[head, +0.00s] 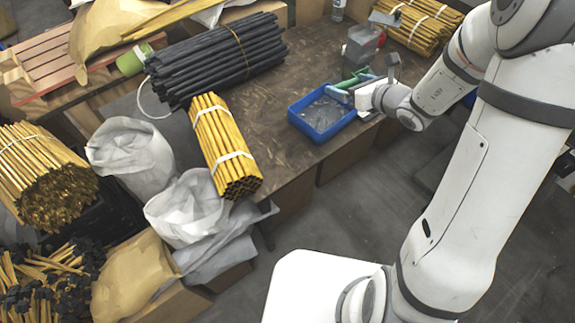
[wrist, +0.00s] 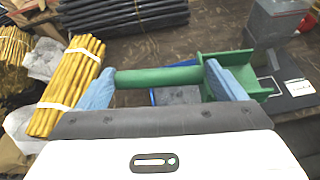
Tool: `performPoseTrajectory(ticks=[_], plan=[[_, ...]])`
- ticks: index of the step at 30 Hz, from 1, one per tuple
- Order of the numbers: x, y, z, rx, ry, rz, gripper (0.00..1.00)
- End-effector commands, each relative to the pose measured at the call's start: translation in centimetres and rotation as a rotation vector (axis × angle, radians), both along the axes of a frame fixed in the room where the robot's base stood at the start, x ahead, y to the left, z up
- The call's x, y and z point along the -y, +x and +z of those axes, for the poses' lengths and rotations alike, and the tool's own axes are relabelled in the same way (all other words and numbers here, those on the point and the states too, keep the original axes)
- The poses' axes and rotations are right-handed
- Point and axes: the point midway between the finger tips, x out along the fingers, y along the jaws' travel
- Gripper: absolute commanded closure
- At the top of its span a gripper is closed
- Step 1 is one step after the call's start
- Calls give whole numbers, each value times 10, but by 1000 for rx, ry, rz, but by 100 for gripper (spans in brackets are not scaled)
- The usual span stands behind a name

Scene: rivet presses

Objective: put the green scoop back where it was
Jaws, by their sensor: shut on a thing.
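The green scoop (wrist: 158,78) is held between the two blue fingers of my gripper (wrist: 162,84) in the wrist view. Its round handle spans from the left finger to the right one, and its boxy green body (wrist: 238,78) is at the right finger. In the head view my gripper (head: 356,90) is at the back right corner of the blue tray (head: 296,121), with the green scoop (head: 350,82) in it, partly hidden. The scoop appears to be above the tray; the exact height cannot be told. The tray shows partly behind the handle in the wrist view.
A grey machine (head: 362,45) stands on the brown table (head: 290,75) behind my gripper. Bundles of black rods (head: 215,60) and yellow rods (head: 222,145) lie to the left. A green cup-like thing (head: 133,60) lies far left. Bare tabletop lies left of the tray.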

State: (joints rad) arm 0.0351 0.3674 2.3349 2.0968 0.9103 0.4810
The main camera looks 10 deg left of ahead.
Motion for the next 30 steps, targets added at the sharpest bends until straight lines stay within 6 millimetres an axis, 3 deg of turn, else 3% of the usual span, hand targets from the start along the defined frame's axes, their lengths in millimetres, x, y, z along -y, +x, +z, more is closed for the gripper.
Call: performPoseTrajectory(ticks=[1, 6, 10, 15, 18, 30], plan=[[-23, -11, -31, 3, 0, 101, 35], [-82, -58, -79, 1, 0, 427, 35], [-109, -94, -109, 3, 0, 636, 35], [-125, -126, -131, 3, 0, 808, 35], [-128, -134, -137, 3, 1, 854, 35], [-129, -138, -196, 2, 1, 869, 35]])
